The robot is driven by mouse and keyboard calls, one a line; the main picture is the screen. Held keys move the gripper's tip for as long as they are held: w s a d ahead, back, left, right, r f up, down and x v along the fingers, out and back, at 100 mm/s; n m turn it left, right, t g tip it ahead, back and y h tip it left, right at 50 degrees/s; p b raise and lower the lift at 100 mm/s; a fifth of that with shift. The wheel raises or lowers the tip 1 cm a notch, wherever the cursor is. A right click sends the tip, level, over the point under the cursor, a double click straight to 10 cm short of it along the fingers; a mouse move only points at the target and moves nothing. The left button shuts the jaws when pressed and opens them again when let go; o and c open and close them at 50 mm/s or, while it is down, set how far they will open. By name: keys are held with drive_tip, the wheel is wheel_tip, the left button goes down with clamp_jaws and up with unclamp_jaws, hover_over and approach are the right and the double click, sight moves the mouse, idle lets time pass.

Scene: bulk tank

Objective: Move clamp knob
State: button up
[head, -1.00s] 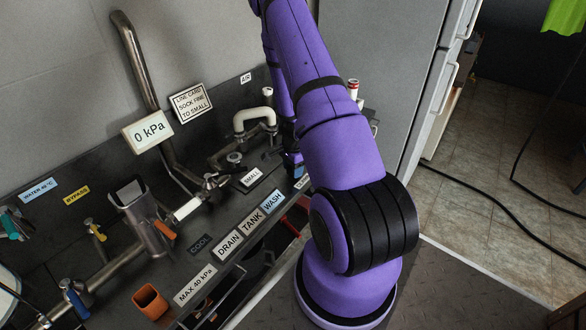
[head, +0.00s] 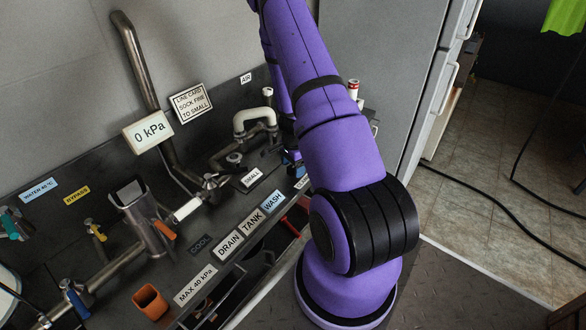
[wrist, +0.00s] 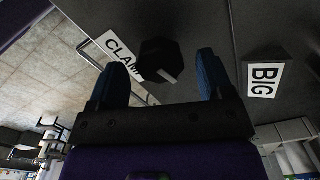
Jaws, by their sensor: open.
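The clamp knob (wrist: 158,58) is a dark, many-sided knob with a pale bar at its lower right side. In the wrist view it stands beside the partly covered CLAMP label (wrist: 117,47). My gripper (wrist: 158,75) is open, with one blue finger to the left of the knob and one to the right. The knob shows in the gap between the fingers, and no contact is visible. In the head view my arm hides the knob, and only a bit of blue near the gripper (head: 293,157) shows beside the arm.
A BIG label block (wrist: 264,80) stands right of my gripper in the wrist view. In the head view a white bent pipe (head: 254,119), a SMALL label (head: 251,177) and a lever with a white handle (head: 187,210) lie left of my arm.

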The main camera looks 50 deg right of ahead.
sight(293, 168)
wheel_tip(293, 168, up, 10)
drive_tip(key=shift+f, duration=0.25)
idle(0.3)
